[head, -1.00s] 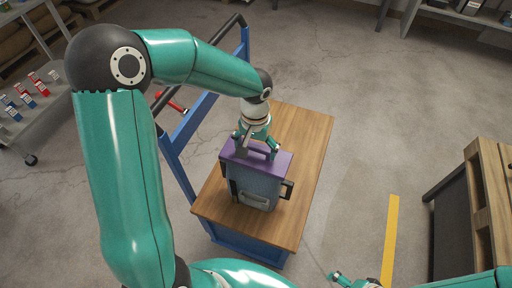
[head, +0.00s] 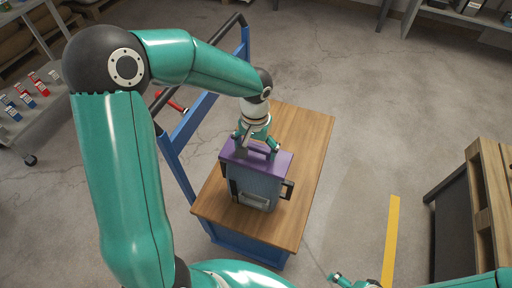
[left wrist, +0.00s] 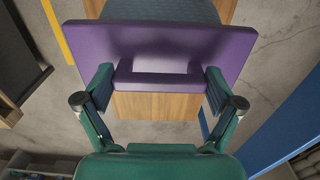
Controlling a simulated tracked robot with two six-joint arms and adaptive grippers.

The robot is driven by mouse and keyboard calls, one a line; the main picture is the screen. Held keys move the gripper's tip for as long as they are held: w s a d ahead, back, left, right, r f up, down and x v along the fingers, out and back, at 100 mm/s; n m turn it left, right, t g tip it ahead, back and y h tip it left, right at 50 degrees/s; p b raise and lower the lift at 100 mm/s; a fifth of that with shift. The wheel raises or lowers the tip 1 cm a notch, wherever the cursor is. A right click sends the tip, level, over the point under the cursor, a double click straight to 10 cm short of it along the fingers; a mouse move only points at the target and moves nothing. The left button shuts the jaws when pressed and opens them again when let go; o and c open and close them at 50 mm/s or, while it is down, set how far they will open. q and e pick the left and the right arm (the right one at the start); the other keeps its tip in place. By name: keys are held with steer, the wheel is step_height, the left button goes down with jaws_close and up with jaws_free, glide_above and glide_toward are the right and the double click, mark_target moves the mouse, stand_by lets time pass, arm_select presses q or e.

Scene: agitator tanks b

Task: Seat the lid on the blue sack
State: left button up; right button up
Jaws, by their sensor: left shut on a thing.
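The lid (head: 268,162) is a flat purple plate with a raised handle; it also shows in the left wrist view (left wrist: 160,42). My left gripper (head: 257,149) is shut on the lid's handle (left wrist: 158,80), with one finger at each end. The blue sack (head: 256,183) is a boxy grey-blue body with a light front handle and dark side parts. It stands on the wooden top, under and in front of the lid. Part of it shows past the lid in the left wrist view (left wrist: 160,10). I cannot tell whether they touch. My right gripper (head: 343,281) is partly cut off at the bottom.
The sack stands on a wooden-topped blue cart (head: 306,135) with a blue frame and dark push bar (head: 205,105) at its left. The cart's far and right top is clear. A wooden pallet stack (head: 490,190) is at right. A shelf with small boxes (head: 30,95) is at left.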

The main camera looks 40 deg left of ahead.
arm_select(q)
steer(key=shift+f+b, duration=0.6)
steer(key=shift+f, duration=0.1)
steer(key=o, duration=0.8)
